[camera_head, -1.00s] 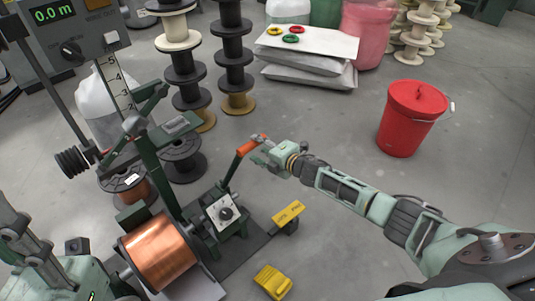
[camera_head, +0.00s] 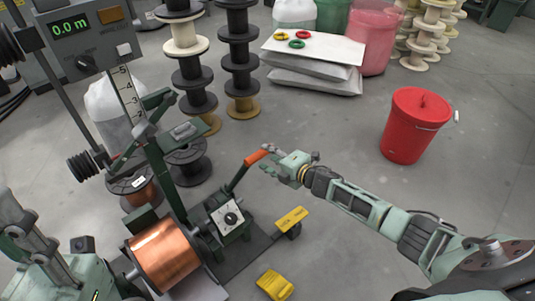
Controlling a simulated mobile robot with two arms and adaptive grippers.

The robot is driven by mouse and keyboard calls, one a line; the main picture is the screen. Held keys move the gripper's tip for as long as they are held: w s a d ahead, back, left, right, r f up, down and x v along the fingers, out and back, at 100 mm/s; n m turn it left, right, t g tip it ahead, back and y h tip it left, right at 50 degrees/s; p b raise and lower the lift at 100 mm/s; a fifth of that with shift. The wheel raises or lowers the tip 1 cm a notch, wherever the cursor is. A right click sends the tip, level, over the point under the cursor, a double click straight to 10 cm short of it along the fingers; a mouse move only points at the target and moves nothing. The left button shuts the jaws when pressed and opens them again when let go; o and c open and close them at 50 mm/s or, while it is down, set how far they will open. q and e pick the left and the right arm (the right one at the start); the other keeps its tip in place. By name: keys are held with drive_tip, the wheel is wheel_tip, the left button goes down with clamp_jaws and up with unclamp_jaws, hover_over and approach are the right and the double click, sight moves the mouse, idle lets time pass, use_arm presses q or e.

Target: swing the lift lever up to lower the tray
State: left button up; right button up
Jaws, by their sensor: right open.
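The lift lever is a dark green bar with an orange grip (camera_head: 255,158). It leans up and to the right from the machine beside the copper spool (camera_head: 165,254). My right gripper (camera_head: 268,159) comes in from the right and is open at the upper end of the grip. Its upper finger is close to the grip's tip; I cannot tell whether it touches. The tray cannot be clearly picked out; a dark base plate (camera_head: 255,244) lies under the machine. My left gripper cannot be made out.
A white dial plate (camera_head: 228,217) sits below the lever. A yellow pedal (camera_head: 291,218) and a yellow block (camera_head: 274,284) are near the base. A red bucket (camera_head: 408,140) stands right, with stacked spools (camera_head: 237,62) and sacks (camera_head: 315,78) behind. The floor between is clear.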

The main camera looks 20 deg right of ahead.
drive_tip(key=shift+s+d+r+p, duration=0.25)
drive_tip(key=shift+s+r+p, duration=0.4)
drive_tip(key=shift+p, duration=0.1)
drive_tip(key=shift+s+d+r+p, duration=0.2)
drive_tip(key=shift+s+r+p, duration=0.5)
drive_tip(key=shift+p, duration=0.1)
drive_tip(key=shift+s+d+r+p, duration=0.25)
drive_tip(key=shift+s+r+p, duration=0.4)
drive_tip(key=shift+p, duration=0.1)
drive_tip(key=shift+w, duration=0.1)
drive_tip(key=shift+c, duration=0.5)
